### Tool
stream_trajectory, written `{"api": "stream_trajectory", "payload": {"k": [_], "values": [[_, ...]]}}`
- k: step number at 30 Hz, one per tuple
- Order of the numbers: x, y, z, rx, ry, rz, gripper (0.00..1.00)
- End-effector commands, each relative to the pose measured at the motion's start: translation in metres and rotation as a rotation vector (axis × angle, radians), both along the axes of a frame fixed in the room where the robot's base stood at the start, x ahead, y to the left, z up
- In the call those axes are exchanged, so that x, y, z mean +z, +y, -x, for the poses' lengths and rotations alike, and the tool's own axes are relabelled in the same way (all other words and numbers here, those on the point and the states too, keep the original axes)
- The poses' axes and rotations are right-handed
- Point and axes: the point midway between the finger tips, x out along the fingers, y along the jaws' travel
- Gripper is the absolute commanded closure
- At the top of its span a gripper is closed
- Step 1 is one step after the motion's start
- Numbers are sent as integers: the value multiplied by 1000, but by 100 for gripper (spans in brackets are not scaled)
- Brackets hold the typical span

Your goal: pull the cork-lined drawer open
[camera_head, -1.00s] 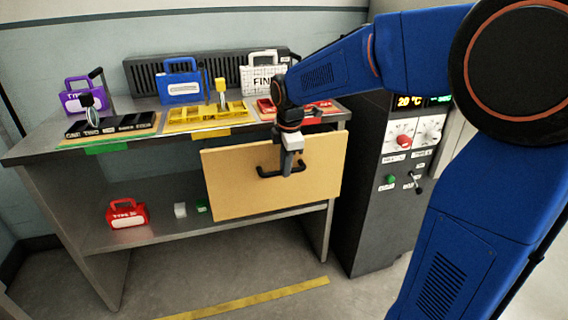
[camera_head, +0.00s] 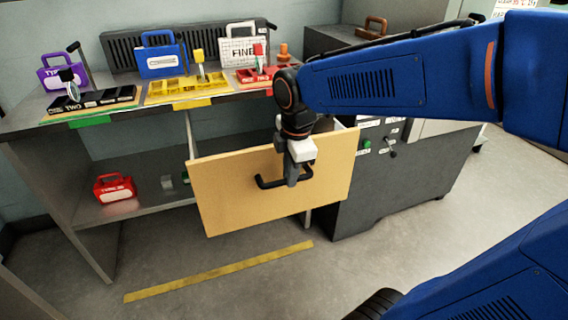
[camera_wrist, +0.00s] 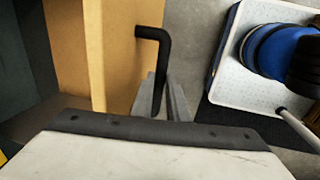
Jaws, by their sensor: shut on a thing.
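The drawer (camera_head: 225,205) has a tan cork-like front panel with a black bar handle (camera_head: 264,184). It stands pulled out from under the grey bench, and its side wall shows behind the front. My gripper (camera_head: 293,180) is shut on the handle in front of the panel. In the wrist view the gripper's fingers (camera_wrist: 165,100) close at the black handle (camera_wrist: 153,33), beside the tan panel (camera_wrist: 120,75). The drawer's inside is mostly hidden by its front and my arm.
The bench top (camera_head: 30,118) holds a black tray (camera_head: 95,103), a yellow tray (camera_head: 185,90), a red tray (camera_head: 250,76) and several cases. A red case (camera_head: 114,188) sits on the lower shelf. A dark control cabinet (camera_head: 400,185) stands at right. Floor in front is clear.

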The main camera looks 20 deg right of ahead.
Motion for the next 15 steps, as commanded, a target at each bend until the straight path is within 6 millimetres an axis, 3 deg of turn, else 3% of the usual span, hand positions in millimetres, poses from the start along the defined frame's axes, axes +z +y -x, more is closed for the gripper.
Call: {"api": "stream_trajectory", "payload": {"k": [6,15], "values": [[1,0,14,1,-2,0,100],[1,0,16,0,-1,0,100]]}}
